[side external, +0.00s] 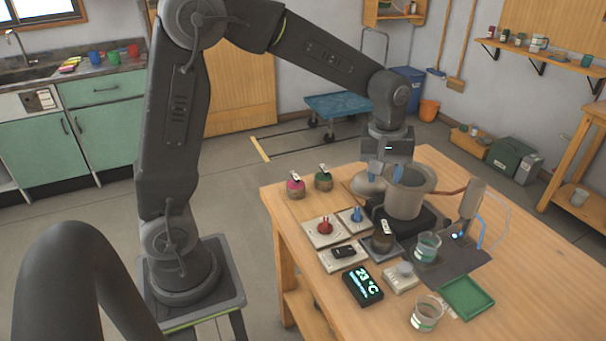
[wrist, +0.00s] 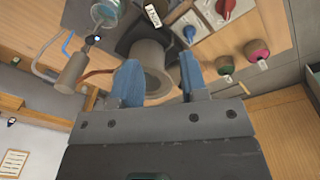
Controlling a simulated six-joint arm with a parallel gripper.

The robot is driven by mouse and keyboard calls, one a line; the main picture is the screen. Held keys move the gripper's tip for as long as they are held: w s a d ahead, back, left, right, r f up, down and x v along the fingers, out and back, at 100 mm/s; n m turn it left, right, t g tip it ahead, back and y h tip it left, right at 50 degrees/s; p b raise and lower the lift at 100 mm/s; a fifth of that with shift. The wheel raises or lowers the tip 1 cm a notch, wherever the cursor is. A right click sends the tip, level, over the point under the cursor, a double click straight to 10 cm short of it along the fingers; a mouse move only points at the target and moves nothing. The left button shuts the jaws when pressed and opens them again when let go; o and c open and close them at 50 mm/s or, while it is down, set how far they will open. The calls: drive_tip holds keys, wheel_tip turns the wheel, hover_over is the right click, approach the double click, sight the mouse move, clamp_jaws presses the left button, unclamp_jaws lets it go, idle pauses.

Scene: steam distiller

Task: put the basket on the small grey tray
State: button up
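My gripper (side external: 387,172) hangs over the back of the distiller's grey pot (side external: 412,197). Its two blue fingers (wrist: 160,82) stand apart in the wrist view, with the pot (wrist: 148,60) beyond the gap and nothing visibly held. I cannot tell whether this container or something inside the pot is the basket. A rounded grey dome (side external: 368,184) sits left of the pot, partly hidden.
Pink-topped (side external: 296,188) and green-topped (side external: 323,181) containers stand at the table's back left. Red and blue valves, a temperature display (side external: 362,286), glass beakers (side external: 426,314) and a green tray (side external: 467,298) crowd the front. A copper pipe and condenser (side external: 470,198) stand right of the pot.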

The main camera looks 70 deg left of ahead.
drive_tip(key=s+r+m+t, duration=0.1)
drive_tip(key=s+r+m, duration=0.1)
drive_tip(key=s, duration=0.5)
drive_tip(key=s+d+r+m+t, duration=0.1)
drive_tip(key=s+r+m+t, duration=0.1)
drive_tip(key=s+m, duration=0.3)
drive_tip(key=s+d+r+m+t, duration=0.1)
drive_tip(key=s+r+m, duration=0.1)
drive_tip(key=s, duration=0.7)
drive_tip(key=shift+d+r+m, duration=0.15)
drive_tip(key=shift+r+m, duration=0.25)
drive_tip(key=shift+m, duration=0.5)
